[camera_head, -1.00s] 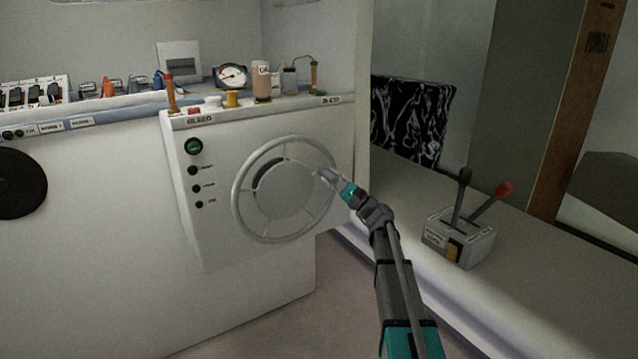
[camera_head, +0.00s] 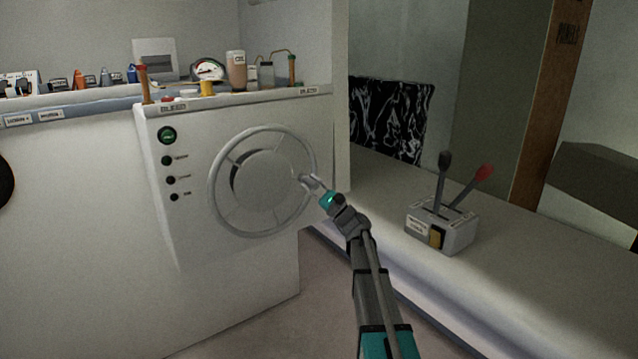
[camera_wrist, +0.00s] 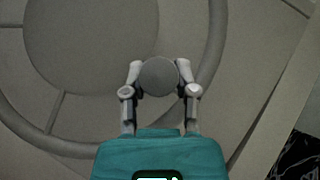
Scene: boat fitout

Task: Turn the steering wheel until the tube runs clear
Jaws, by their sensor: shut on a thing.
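The grey steering wheel (camera_head: 212,200) stands on the front of a white console marked BLEED. My gripper (camera_head: 306,183) is at the wheel's right side. In the wrist view my gripper (camera_wrist: 159,84) is shut on a round grey knob (camera_wrist: 159,76) on the wheel, one finger on each side; the wheel's rim (camera_wrist: 213,50) passes behind it. A thin curved tube (camera_head: 282,53) runs at the console's top right, between a small jar (camera_head: 266,74) and an upright post (camera_head: 292,71). It is too small to tell whether it is clear.
A dial gauge (camera_head: 208,69) and a brown-filled bottle (camera_head: 236,70) stand on the console top. A green round light or button (camera_head: 167,135) is left of the wheel. A lever box (camera_head: 444,228) sits on the white bench at right. Floor shows between console and bench.

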